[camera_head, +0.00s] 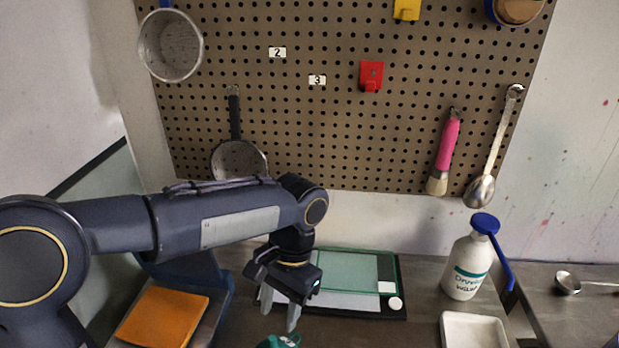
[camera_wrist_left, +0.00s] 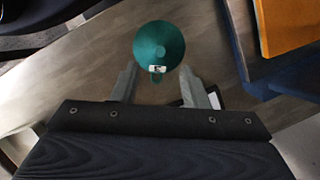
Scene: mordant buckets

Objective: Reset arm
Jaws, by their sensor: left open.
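My left gripper (camera_head: 280,315) comes in from the left and points down over the counter. It is open, with nothing seen between its fingers. A teal round container (camera_head: 280,341) is below its fingertips, cut off by the bottom edge of the head view. In the left wrist view, the left gripper (camera_wrist_left: 158,85) has its fingers apart, and the teal container (camera_wrist_left: 160,42) lies just beyond the tips, with a small white label. I cannot tell whether the fingers touch it. My right gripper is not in view.
A dark board with a green pane (camera_head: 355,272) lies behind the gripper. A white bottle with blue cap (camera_head: 465,265) and a white tray (camera_head: 472,330) stand right. An orange slab (camera_head: 165,315) lies left. The pegboard (camera_head: 340,130) holds a pan (camera_head: 238,160), brush (camera_head: 446,150) and spoon (camera_head: 480,190).

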